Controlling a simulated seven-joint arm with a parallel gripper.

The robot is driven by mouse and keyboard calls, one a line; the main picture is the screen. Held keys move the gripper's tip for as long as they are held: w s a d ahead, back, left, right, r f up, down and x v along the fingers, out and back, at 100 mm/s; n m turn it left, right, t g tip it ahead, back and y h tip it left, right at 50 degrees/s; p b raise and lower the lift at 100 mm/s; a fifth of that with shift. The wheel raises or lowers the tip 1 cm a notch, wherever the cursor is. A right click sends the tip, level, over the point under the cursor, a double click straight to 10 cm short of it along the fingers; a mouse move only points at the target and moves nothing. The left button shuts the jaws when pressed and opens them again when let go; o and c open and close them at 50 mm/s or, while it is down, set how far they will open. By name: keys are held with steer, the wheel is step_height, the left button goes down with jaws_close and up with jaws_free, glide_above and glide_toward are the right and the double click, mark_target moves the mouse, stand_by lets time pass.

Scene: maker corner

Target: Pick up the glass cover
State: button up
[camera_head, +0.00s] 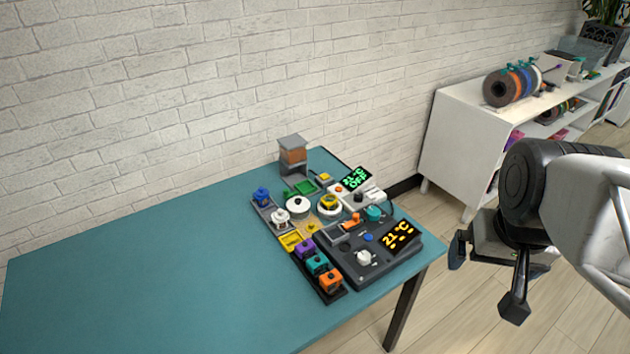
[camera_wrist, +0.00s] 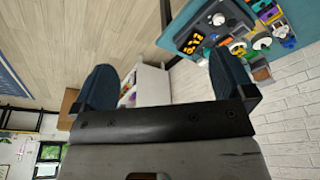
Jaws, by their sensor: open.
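I cannot pick out a glass cover for certain. A round white lid-like piece with a dark knob (camera_head: 298,206) sits among the devices on the table. Beside it is a round white piece with a yellow top (camera_head: 329,205). A clear-sided box with orange contents and a grey top (camera_head: 292,152) stands at the back of the group. My gripper (camera_head: 487,273) is open and empty, off the table's right edge and apart from all these pieces. Its two fingers also show spread in the wrist view (camera_wrist: 162,78), with the devices small at the upper right.
The teal table (camera_head: 150,270) is bare on its left. A dark console with an orange display (camera_head: 385,258) lies at the right edge. A dark tray (camera_head: 326,290) of coloured knobbed blocks lies in front. A white shelf (camera_head: 455,140) with spools stands at the back right.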

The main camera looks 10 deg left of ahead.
steer(key=w+a+m, duration=0.1)
steer(key=w+a, duration=0.2)
steer(key=w, duration=0.4)
steer(key=w+a, duration=0.4)
steer(key=w, duration=0.4)
steer(key=m+g, duration=0.3)
glide_above(298, 200)
step_height(298, 200, down, 26)
steer(key=shift+d+f, duration=0.15)
steer(key=shift+f, duration=0.05)
steer(key=shift+f, duration=0.1)
steer(key=shift+f, duration=1.25)
